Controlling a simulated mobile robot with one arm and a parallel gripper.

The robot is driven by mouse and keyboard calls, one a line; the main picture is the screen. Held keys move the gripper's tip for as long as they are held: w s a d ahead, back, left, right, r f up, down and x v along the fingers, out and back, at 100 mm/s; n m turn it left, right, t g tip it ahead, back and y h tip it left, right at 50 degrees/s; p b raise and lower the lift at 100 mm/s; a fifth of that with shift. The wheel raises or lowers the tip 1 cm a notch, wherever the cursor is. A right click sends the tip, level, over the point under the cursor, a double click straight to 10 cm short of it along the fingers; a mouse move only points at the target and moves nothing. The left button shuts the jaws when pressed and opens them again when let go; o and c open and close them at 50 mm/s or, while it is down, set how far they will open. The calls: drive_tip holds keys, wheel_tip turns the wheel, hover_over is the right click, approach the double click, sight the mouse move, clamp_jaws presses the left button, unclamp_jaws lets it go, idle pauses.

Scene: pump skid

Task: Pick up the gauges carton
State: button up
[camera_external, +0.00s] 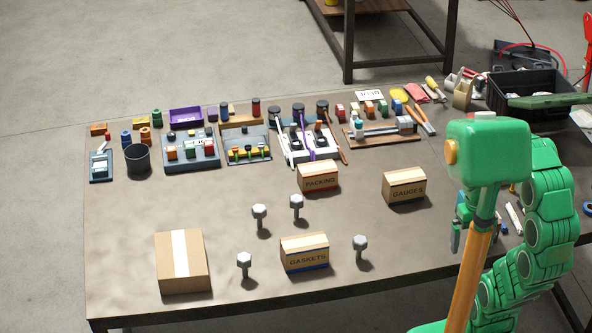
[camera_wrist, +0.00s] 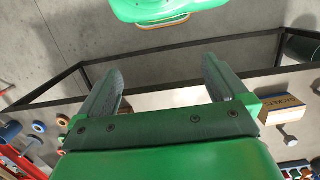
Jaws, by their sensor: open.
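The gauges carton (camera_external: 404,186) is a small tan box with a dark band near its base, upright on the table at right of centre. My gripper (camera_external: 461,226) is to the right of the carton and apart from it, partly hidden by my own arm. In the wrist view my gripper (camera_wrist: 160,82) has its two dark fingers spread wide, with nothing between them. The gauges carton cannot be made out in the wrist view.
The packing carton (camera_external: 318,178) stands left of the gauges carton. The gaskets carton (camera_external: 305,253), a taped box (camera_external: 182,262) and several bolts (camera_external: 296,203) stand nearer the front. Trays and tools line the back. A black crate (camera_external: 525,93) is at back right.

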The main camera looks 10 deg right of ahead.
drive_tip(key=shift+w, duration=0.1)
idle(0.6)
drive_tip(key=w+a+n+y, duration=0.3)
drive_tip(key=w+n, duration=0.1)
drive_tip(key=w, duration=0.6)
drive_tip(key=w+a+r+n+y, duration=0.1)
drive_tip(key=w+a+n+y, duration=0.15)
drive_tip(key=w, duration=0.65)
drive_tip(key=w+a+n+y, duration=0.3)
drive_tip(key=w+n, duration=0.2)
drive_tip(key=w, duration=0.5)
drive_tip(key=n+t+y, duration=0.4)
approach(407, 175)
drive_tip(key=shift+h, duration=0.25)
drive_tip(key=shift+x, duration=4.55)
drive_tip(key=shift+a+r, duration=0.1)
drive_tip(key=shift+r, duration=0.05)
drive_tip(key=c, duration=1.2)
drive_tip(key=shift+r, duration=0.1)
